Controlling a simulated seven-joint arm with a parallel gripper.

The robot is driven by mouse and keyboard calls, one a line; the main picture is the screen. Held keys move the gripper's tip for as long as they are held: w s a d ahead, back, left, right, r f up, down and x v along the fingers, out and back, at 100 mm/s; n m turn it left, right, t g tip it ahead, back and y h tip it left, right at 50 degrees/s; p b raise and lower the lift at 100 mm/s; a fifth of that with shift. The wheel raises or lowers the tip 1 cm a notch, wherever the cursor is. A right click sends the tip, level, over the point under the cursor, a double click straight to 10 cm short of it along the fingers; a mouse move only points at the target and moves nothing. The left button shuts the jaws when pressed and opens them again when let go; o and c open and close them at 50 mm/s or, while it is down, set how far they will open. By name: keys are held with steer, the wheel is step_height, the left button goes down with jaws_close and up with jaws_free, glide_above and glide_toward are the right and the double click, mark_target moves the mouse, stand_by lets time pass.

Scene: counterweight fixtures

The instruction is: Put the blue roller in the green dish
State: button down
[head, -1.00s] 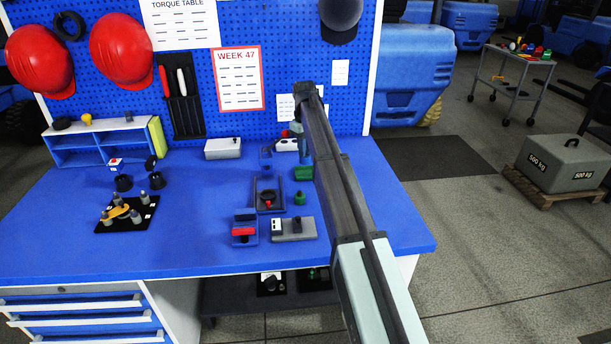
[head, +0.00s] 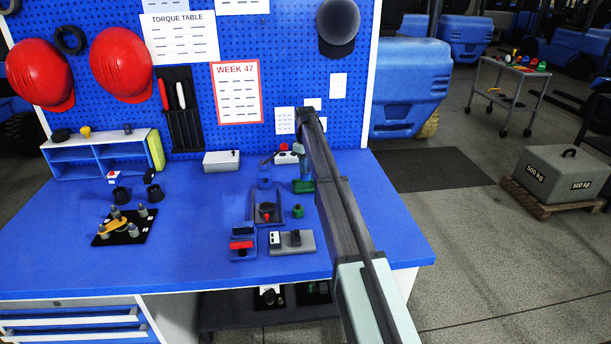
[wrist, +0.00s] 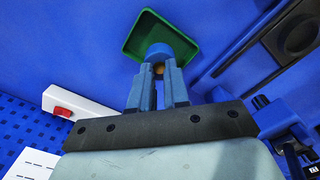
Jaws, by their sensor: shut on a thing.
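The blue roller (wrist: 159,52) is between the fingertips of my gripper (wrist: 158,82) in the wrist view, and the gripper is shut on it. The green dish (wrist: 140,35) lies behind the roller in that view, and the roller's end overlaps the dish's near side. In the head view, my gripper (head: 304,176) is at the green dish (head: 303,187), near the back right of the blue bench. The roller is too small and covered to make out there. I cannot tell whether it touches the dish floor.
A white box with a red switch (wrist: 65,112) stands beside the gripper; it also shows in the head view (head: 286,157). A blue fixture (head: 265,176) stands left of the dish. A green knobbed piece (head: 298,211) and a grey fixture (head: 292,242) are nearer the front.

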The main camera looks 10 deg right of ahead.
steer(key=shift+f, duration=1.8)
steer(key=c, duration=1.1)
jaws_free()
steer(key=shift+f, duration=0.1)
step_height(320, 180, up, 12)
